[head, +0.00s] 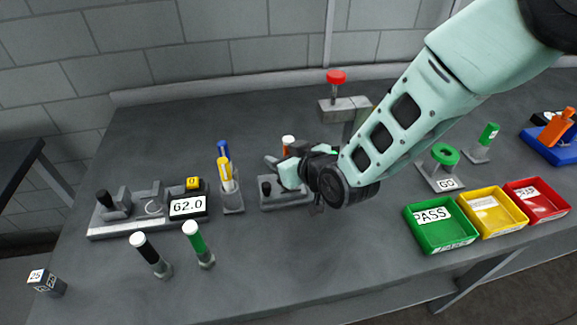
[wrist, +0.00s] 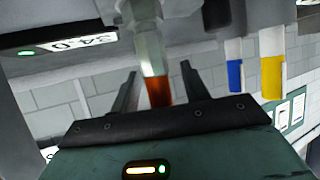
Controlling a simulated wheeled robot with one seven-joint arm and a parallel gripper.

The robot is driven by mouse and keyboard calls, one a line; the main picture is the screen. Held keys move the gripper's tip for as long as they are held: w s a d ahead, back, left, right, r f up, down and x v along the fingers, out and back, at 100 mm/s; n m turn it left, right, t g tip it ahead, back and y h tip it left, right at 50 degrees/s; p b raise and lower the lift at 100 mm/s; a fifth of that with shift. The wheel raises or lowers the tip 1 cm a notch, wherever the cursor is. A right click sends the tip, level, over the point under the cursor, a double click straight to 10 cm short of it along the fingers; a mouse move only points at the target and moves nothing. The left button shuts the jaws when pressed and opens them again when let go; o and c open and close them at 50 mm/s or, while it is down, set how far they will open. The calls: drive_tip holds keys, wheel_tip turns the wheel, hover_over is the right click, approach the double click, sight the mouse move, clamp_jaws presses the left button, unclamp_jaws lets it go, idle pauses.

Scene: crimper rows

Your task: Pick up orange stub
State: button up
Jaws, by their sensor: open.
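The orange stub (head: 287,152) shows in the head view as an orange piece with a white top, partly hidden behind my gripper (head: 281,168). In the wrist view the orange stub (wrist: 158,91) lies between the two dark fingers of my gripper (wrist: 160,88). A pale hexagonal piece (wrist: 151,52) is joined to its orange part. The fingers are apart, with a gap visible on each side of the stub. The near end of the stub is hidden behind the dark gripper edge.
A grey fixture (head: 290,201) stands under my gripper. Left are a holder with blue and yellow pens (head: 228,180), a display block (head: 188,206), and black (head: 148,252) and green (head: 196,242) stubs. Right are green (head: 440,238), yellow (head: 494,222) and red (head: 550,212) trays. Front-centre table is clear.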

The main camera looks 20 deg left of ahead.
sight(284, 144)
clamp_jaws()
drive_tip(key=shift+r, duration=0.1)
drive_tip(key=shift+r+b, duration=0.4)
drive_tip(key=shift+r, duration=0.3)
wheel_tip(284, 144, up, 2)
drive_tip(key=shift+r+b, duration=0.1)
drive_tip(key=shift+b, duration=0.35)
drive_tip(key=s+d+b, duration=0.8)
drive_tip(key=s+d, duration=0.2)
drive_tip(key=d, duration=0.4)
drive_tip(key=shift+s+d, duration=0.3)
